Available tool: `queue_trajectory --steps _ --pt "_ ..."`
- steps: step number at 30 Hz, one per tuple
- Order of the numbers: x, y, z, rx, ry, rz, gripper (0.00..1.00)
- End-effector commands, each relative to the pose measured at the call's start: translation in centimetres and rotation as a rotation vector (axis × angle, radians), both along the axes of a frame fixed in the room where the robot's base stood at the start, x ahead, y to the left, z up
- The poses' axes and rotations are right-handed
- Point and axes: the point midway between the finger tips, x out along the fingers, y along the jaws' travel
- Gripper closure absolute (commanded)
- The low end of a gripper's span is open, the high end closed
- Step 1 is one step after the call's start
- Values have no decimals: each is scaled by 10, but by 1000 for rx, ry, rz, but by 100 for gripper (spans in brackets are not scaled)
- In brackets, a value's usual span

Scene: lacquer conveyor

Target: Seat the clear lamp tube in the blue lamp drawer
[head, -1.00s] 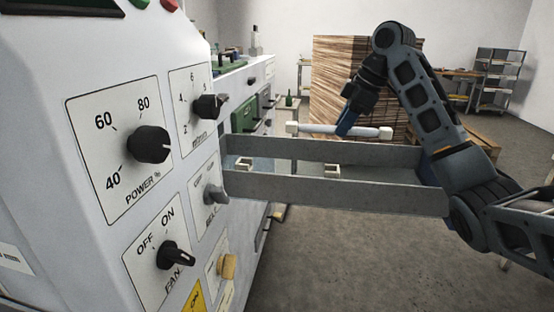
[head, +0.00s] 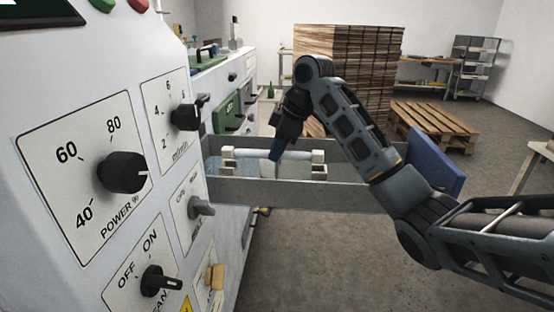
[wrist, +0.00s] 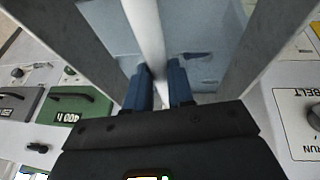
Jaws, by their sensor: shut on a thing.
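The lamp tube (head: 250,153), pale with cream end caps, lies level inside the open lamp drawer (head: 300,193), which has grey walls and a blue front panel (head: 435,163). My gripper (head: 276,153) is shut on the tube near its middle, its blue fingers reaching down into the drawer. Cream holders sit in the drawer, one under the right end cap (head: 319,172). The end caps are at or just above the holders; I cannot tell whether they touch. In the wrist view the tube (wrist: 145,30) passes between my fingertips (wrist: 163,72), roughly midway between the drawer walls.
A white machine panel with knobs (head: 122,172) stands close on the left. A stack of boards (head: 345,75) and a wooden pallet (head: 432,122) stand farther back.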

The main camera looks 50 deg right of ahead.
Motion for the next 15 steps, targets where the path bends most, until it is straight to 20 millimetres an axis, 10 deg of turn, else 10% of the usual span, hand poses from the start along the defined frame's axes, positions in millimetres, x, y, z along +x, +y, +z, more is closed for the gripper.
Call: queue_trajectory --steps 15 --pt "0 1 -44 1 5 0 100"
